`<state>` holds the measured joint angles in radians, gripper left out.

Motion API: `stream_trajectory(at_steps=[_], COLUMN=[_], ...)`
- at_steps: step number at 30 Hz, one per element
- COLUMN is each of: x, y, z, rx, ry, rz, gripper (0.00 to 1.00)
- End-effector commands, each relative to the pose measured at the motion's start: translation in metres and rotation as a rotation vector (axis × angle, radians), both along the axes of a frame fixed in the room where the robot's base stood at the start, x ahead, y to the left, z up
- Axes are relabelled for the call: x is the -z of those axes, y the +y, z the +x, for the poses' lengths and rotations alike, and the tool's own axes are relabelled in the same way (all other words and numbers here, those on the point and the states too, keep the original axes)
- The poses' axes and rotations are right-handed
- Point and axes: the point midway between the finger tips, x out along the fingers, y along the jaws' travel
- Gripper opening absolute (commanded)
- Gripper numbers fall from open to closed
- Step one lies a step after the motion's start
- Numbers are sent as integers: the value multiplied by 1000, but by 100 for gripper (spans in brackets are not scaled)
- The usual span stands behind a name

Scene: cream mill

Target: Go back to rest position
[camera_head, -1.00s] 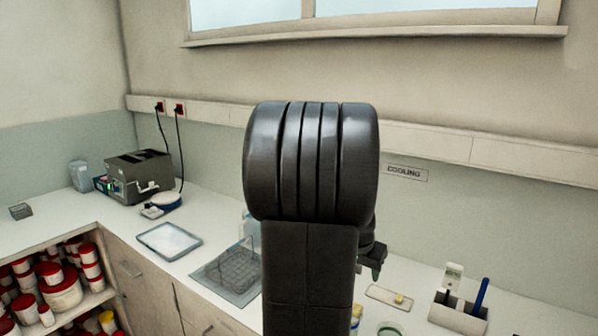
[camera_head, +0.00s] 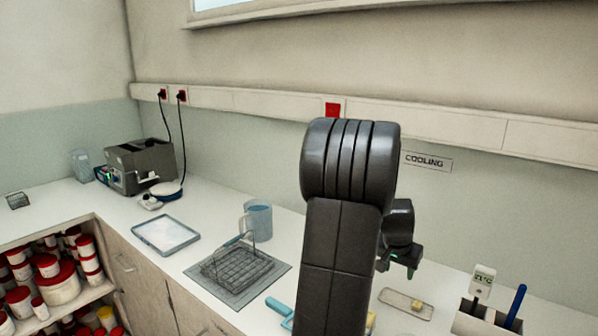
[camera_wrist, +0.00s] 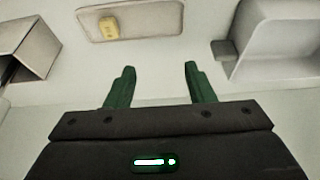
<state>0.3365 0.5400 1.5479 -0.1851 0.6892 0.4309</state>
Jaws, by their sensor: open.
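My gripper (camera_wrist: 160,85) shows in the wrist view with its two green fingers apart and nothing between them. In the head view my gripper (camera_head: 400,268) hangs above the counter (camera_head: 205,207), to the right of my dark arm. A small shallow tray (camera_wrist: 150,30) with a yellow block (camera_wrist: 108,28) on it lies beyond the fingertips in the wrist view. The same tray (camera_head: 395,300) and block (camera_head: 416,305) lie on the counter below and right of the gripper in the head view. My arm hides part of the counter.
A wire basket (camera_head: 238,270) on a grey mat, a blue-grey jug (camera_head: 258,220) and a flat tray (camera_head: 166,236) stand left of my arm. A holder (camera_head: 487,322) with a blue pen (camera_head: 516,305) stands right. A grey machine (camera_head: 140,165) is at the back left.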

Motion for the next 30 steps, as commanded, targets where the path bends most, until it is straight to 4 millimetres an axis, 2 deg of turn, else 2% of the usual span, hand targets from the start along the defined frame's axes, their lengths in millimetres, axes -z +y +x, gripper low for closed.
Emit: stream_trajectory(at_steps=[11, 21, 30], x=[75, 44, 37], y=[1, 10, 11], z=[-2, -14, -17], rx=[-1, 0, 0], ry=[3, -5, -2], rz=[2, -1, 0], gripper=[49, 49, 49])
